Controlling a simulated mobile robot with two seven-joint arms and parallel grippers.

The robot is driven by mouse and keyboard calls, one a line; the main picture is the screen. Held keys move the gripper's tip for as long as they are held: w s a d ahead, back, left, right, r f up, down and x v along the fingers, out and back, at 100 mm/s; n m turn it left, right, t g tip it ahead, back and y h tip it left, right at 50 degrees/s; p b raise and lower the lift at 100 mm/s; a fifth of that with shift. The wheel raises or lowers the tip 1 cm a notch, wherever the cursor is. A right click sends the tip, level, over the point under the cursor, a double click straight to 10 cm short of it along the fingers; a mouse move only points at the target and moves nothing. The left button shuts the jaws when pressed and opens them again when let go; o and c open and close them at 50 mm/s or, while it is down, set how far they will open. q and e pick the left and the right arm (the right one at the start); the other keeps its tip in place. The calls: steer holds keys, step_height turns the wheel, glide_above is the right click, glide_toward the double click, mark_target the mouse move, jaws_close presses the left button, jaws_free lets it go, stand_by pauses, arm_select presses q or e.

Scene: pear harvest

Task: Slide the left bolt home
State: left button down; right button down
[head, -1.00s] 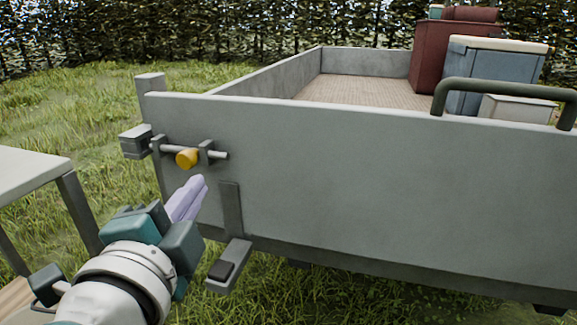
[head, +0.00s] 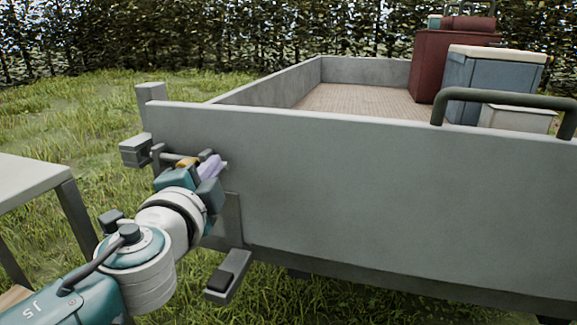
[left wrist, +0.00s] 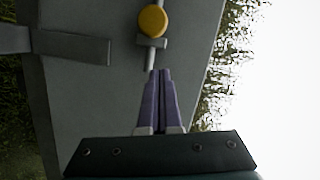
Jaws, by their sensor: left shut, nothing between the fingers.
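The left bolt is a thin grey rod with a yellow knob (head: 187,162), mounted across the left end of the grey tailgate (head: 380,170). A grey block (head: 136,151) stands at the rod's left, by the corner post. My left gripper (head: 213,164) is shut and empty, its purple fingers in front of the tailgate at the right of the knob, partly hiding the bolt. In the left wrist view, the closed fingertips (left wrist: 159,73) are close to the rod's free end, apart from the yellow knob (left wrist: 152,20); contact cannot be told. My right gripper is out of view.
A grey bracket (head: 230,273) juts out below the tailgate. A pale table (head: 30,180) stands at the left. The trailer bed holds a red box (head: 440,62) and a blue box (head: 480,75), with a dark green rail (head: 510,98) at the right. Grass surrounds the trailer.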

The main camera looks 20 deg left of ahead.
mark_target(205, 160)
arm_select(q)
steer(key=a, duration=0.2)
steer(key=a+f, duration=0.1)
steer(key=shift+s, duration=0.35)
steer(key=a, duration=0.1)
steer(key=a+b, duration=0.1)
steer(key=a, duration=0.2)
steer(key=shift+s+a, duration=0.3)
steer(key=shift+r, duration=0.15)
